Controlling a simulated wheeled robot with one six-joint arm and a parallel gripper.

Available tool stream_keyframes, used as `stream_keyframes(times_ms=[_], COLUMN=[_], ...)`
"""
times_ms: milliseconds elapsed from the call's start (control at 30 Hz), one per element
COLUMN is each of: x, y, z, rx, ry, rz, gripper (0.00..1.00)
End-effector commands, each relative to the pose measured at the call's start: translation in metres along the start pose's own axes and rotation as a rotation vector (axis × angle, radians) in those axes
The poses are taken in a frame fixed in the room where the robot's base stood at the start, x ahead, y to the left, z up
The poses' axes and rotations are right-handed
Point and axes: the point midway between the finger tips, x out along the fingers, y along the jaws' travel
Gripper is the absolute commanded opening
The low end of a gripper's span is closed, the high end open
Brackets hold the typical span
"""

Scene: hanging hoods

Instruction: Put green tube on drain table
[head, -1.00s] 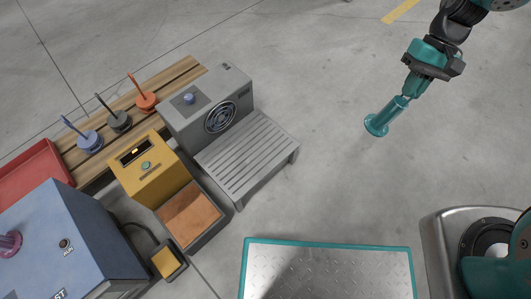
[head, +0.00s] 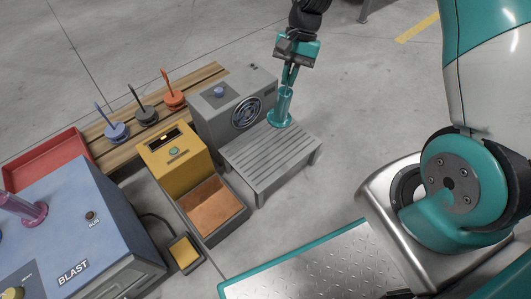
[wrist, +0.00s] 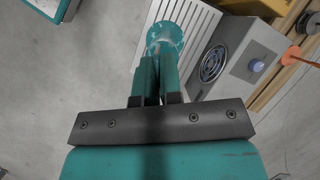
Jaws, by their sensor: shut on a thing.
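The green tube (head: 284,104), teal with a wide round flange at its lower end, is upright in my gripper (head: 289,76). My gripper is shut on its upper part. The drain table (head: 266,162) is a low grey slatted stand. The flange appears over the table's back right corner, beside the fan unit; I cannot tell whether it touches the slats. In the wrist view the tube (wrist: 166,42) extends beyond my fingers (wrist: 155,85), its flange overlapping the slats of the drain table (wrist: 196,14).
A grey fan unit (head: 232,108) stands directly behind the drain table. A yellow box (head: 174,165) with an orange-brown tray (head: 212,207) is to the left. A wooden rack (head: 118,150) holds coloured pegged discs. A blue blast cabinet (head: 70,225) is front left. The table's slats look clear.

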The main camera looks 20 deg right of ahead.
Motion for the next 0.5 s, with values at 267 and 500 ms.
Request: stream_keyframes(times_ms=[267, 500], x=[0.038, 0.045], y=[-0.040, -0.055], z=[-0.003, 0.000], rx=[0.628, 0.886], ry=[0.052, 0.057], rz=[-0.183, -0.258], gripper=[0.00, 0.00])
